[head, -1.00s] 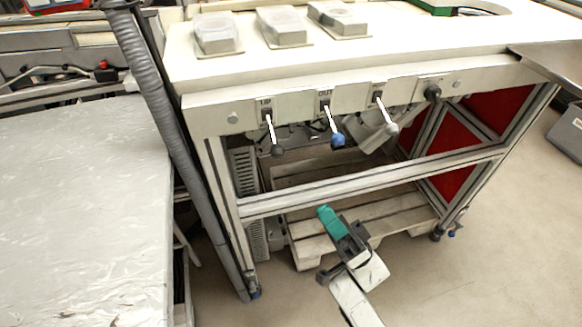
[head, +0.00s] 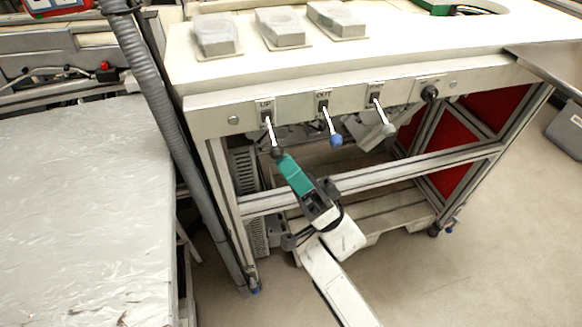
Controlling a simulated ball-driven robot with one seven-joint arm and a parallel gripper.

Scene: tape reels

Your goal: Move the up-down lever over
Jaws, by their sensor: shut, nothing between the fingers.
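The up-down lever (head: 271,133) is the leftmost of three levers on the table's front panel. It has a white shaft under a label reading "UP" and a dark knob (head: 277,152) that hangs down and tilts slightly right. My gripper (head: 285,160) has green fingers and is shut and empty. Its tip is at the knob's lower edge in the head view. I cannot tell whether they touch. The fingers cover part of the knob's underside.
A lever with a blue knob (head: 336,140) and one with a pale knob (head: 389,130) hang to the right. A black rotary knob (head: 430,93) is farther right. A grey corrugated hose (head: 160,100) stands left. A frame crossbar (head: 400,172) runs below the levers.

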